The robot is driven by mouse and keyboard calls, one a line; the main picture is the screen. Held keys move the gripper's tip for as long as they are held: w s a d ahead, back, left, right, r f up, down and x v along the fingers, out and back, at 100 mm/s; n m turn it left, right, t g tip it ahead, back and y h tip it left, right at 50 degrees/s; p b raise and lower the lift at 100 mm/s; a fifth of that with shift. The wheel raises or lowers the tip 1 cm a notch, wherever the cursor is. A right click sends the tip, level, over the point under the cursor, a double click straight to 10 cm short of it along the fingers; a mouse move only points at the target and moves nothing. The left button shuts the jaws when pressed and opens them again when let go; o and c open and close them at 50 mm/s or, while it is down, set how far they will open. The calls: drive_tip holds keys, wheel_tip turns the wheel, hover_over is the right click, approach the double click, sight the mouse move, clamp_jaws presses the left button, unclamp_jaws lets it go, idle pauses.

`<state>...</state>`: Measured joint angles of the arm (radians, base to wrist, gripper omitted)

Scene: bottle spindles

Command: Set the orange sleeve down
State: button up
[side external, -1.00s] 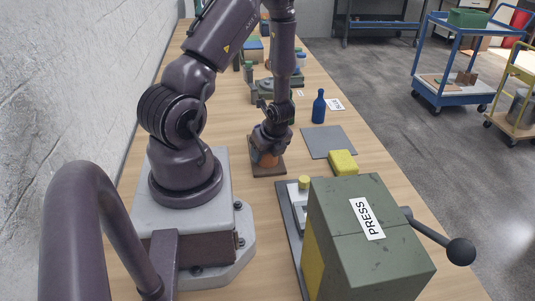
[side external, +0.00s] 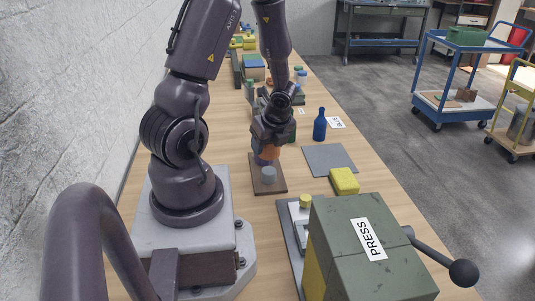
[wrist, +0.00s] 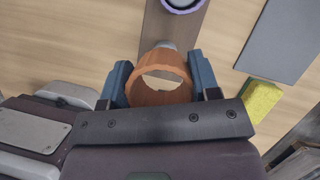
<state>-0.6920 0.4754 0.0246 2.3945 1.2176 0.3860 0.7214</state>
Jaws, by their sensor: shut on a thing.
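My gripper (side external: 268,146) is shut on the orange sleeve (side external: 268,153), which it holds raised over the brown board (side external: 271,188). In the wrist view the orange sleeve (wrist: 160,92) sits between the two blue fingers of my gripper (wrist: 163,88). Its open end faces the camera and table wood shows through the hole. A bare grey spindle (side external: 269,176) stands on the near part of the board, apart from the sleeve. A purple ring (wrist: 183,3) is at the board's other end in the wrist view, cut by the picture's edge.
A blue bottle (side external: 320,126) stands right of the board, near a white card (side external: 337,122). A grey mat (side external: 330,159), a yellow block (side external: 344,181) and the green press (side external: 365,245) lie to the right and front. Bare table surrounds the board's left and front. Clutter stands behind.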

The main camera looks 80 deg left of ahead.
drive_tip(key=shift+w+r, duration=0.1)
drive_tip(key=shift+r, duration=0.35)
drive_tip(key=w+r+m+t, duration=0.2)
drive_tip(key=w+r+m, duration=0.15)
drive_tip(key=w, duration=0.55)
drive_tip(key=m, duration=0.1)
approach(327, 154)
drive_tip(key=shift+s+a+f, duration=0.3)
drive_tip(key=shift+a+f, duration=0.45)
drive_tip(key=shift+f, duration=0.2)
drive_tip(key=shift+w+a+f, duration=0.1)
drive_tip(key=shift+f, duration=0.05)
drive_tip(key=shift+w+a+f, duration=0.1)
drive_tip(key=shift+f, duration=0.85)
drive_tip(key=shift+w+a+f, duration=0.1)
drive_tip(key=shift+f, duration=0.8)
drive_tip(key=shift+f, duration=0.1)
drive_tip(key=o, duration=0.9)
